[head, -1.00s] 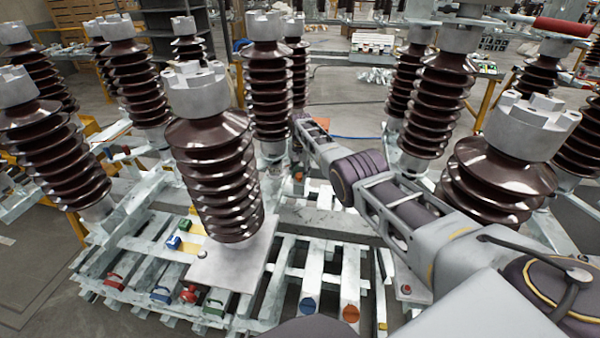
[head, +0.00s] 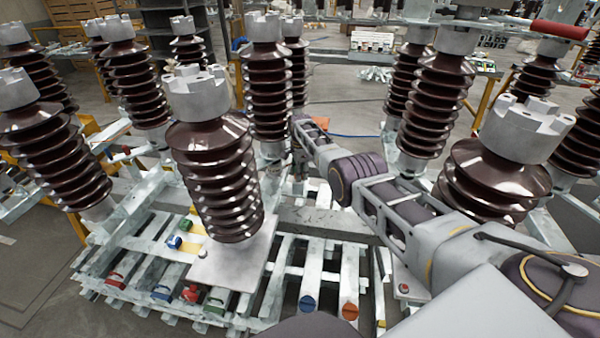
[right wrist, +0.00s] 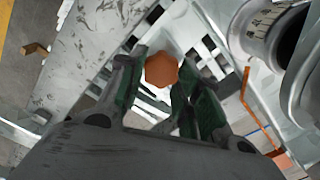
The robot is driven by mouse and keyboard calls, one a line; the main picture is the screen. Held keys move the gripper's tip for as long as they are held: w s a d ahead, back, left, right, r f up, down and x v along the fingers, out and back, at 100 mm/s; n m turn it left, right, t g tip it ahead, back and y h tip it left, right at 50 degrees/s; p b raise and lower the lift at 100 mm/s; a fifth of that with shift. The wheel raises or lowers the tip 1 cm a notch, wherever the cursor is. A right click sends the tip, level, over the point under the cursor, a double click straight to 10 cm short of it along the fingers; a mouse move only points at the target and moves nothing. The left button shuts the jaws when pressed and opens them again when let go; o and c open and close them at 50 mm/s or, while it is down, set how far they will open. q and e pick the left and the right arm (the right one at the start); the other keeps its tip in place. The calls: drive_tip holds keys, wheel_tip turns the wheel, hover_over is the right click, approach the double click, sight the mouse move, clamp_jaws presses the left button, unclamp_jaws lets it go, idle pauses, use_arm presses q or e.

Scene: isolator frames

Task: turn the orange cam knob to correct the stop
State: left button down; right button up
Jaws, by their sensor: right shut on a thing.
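The orange cam knob (right wrist: 161,70) shows in the right wrist view as a small faceted head between the fingers. My right gripper (right wrist: 165,78) has its green-padded fingers on either side of the knob and is shut on it. In the head view my right arm reaches forward between the brown insulators. Its gripper and the knob cannot be made out clearly there. The stop cannot be identified in either view. My left gripper is in neither view.
Ribbed brown insulators with grey caps stand close on both sides of my right arm, one (head: 212,165) at its left and one (head: 495,170) at its right. The slatted metal frame (head: 285,275) below carries a blue disc (head: 307,303) and an orange disc (head: 349,311).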

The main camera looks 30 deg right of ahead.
drive_tip(key=shift+w+r+m, duration=0.1)
drive_tip(key=shift+r+m, duration=0.1)
drive_tip(key=shift+m, duration=0.8)
drive_tip(key=o, duration=0.8)
drive_tip(key=shift+o, duration=1.2)
drive_tip(key=shift+f, duration=0.1)
wheel_tip(320, 180, up, 12)
drive_tip(key=shift+f, duration=0.1)
